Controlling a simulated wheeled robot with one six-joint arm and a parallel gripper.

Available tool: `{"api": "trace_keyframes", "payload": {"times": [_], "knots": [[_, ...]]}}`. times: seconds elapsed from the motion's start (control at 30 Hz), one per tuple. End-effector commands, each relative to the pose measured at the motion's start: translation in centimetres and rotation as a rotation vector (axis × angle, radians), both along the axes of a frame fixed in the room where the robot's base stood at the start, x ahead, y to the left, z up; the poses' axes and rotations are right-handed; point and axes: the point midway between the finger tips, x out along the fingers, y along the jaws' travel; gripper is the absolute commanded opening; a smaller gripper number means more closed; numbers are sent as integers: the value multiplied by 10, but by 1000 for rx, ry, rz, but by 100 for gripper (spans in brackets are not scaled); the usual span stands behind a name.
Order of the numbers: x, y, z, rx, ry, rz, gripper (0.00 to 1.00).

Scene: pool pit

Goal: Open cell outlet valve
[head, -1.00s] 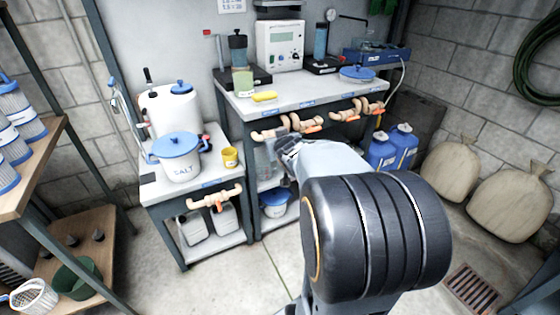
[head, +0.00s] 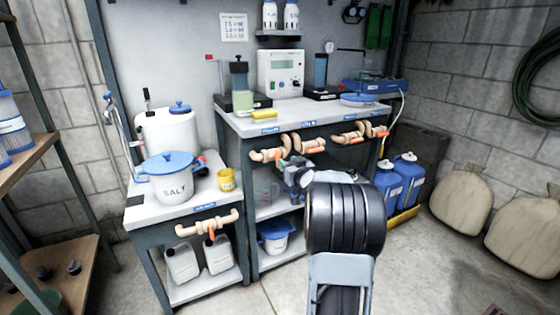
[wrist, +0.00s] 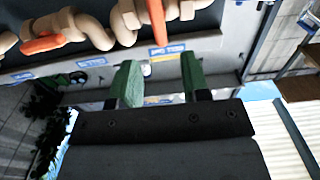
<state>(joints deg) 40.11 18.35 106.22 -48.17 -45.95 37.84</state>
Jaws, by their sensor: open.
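Tan pipe valves with orange handles run along the front of the main bench in the head view: a left pair (head: 287,148) and a right pair (head: 360,133). The labels above them are too small to read, so I cannot tell which is the cell outlet valve. My gripper (head: 290,168) is just below the left pair, partly hidden by my arm. In the wrist view my gripper (wrist: 160,78) has its green fingertips apart with nothing between them. An orange handle (wrist: 157,20) stands just beyond the fingertips, roughly in line with the gap, and another orange handle (wrist: 42,44) lies further left.
A lower side table (head: 150,211) carries a salt tub (head: 174,182) and has another orange-handled pipe (head: 208,224) on its front. Blue jugs (head: 388,180) stand right of the bench, with sacks (head: 462,199) beyond. The floor in front is clear.

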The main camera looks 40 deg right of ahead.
Motion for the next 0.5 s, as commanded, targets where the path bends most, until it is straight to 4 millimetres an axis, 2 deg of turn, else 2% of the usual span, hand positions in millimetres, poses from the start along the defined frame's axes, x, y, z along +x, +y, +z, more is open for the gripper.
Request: {"api": "trace_keyframes", "payload": {"times": [0.03, 0.2, 0.5], "knots": [[10, -1, -2, 0, -1, 2, 43], [37, -4, -2, 0, -1, 0, 43], [61, -8, 0, 0, 0, -1, 43]]}}
